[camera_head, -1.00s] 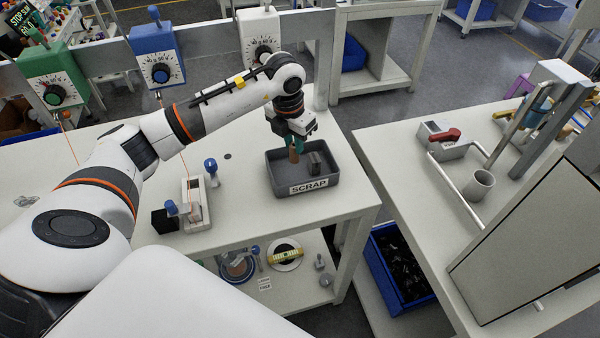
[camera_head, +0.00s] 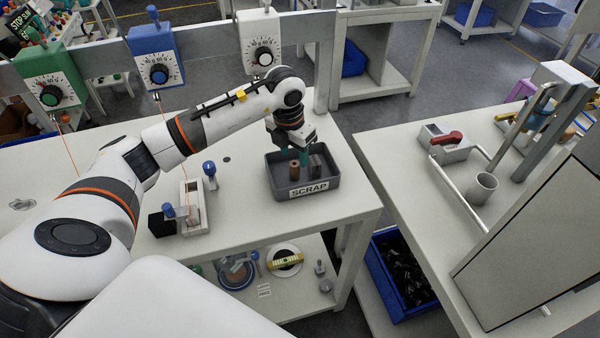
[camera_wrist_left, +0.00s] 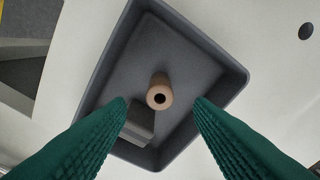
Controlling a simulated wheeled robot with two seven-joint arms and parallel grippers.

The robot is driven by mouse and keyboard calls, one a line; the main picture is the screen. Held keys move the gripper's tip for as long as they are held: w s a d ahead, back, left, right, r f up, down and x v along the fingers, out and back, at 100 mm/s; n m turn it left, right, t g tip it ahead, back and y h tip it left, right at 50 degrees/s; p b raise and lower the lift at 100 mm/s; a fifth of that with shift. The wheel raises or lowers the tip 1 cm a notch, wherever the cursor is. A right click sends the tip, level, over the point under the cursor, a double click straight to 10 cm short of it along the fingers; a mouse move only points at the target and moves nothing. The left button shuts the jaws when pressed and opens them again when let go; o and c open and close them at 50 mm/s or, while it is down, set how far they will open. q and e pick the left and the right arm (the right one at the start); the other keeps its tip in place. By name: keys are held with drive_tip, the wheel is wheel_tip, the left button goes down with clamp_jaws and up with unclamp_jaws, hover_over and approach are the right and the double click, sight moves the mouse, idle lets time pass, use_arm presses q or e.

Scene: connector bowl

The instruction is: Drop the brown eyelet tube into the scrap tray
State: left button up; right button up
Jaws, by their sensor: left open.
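The brown eyelet tube (camera_head: 294,170) is inside the grey scrap tray (camera_head: 275,185). In the left wrist view the tube (camera_wrist_left: 159,93) shows its round end with a dark hole, and it seems to stand upright on the floor of the tray (camera_wrist_left: 222,62). My left gripper (camera_head: 304,157) is just above the tray. Its two green fingers (camera_wrist_left: 160,112) are spread wide, with the tube between and beyond them, touching neither. My right gripper is not in view.
A dark grey block (camera_wrist_left: 138,122) also lies in the tray, beside the tube; it shows in the head view too (camera_head: 316,166). A white fixture with a blue knob (camera_head: 194,208) stands left of the tray. The white tabletop (camera_head: 245,222) around the tray is mostly clear.

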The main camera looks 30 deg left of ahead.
use_arm(q)
wheel_tip(320, 180, up, 12)
drive_tip(key=s+b, duration=0.1)
drive_tip(key=b, duration=0.1)
drive_tip(key=shift+s, duration=0.2)
drive_tip(key=shift+a+f, duration=0.1)
drive_tip(key=shift+f, duration=0.05)
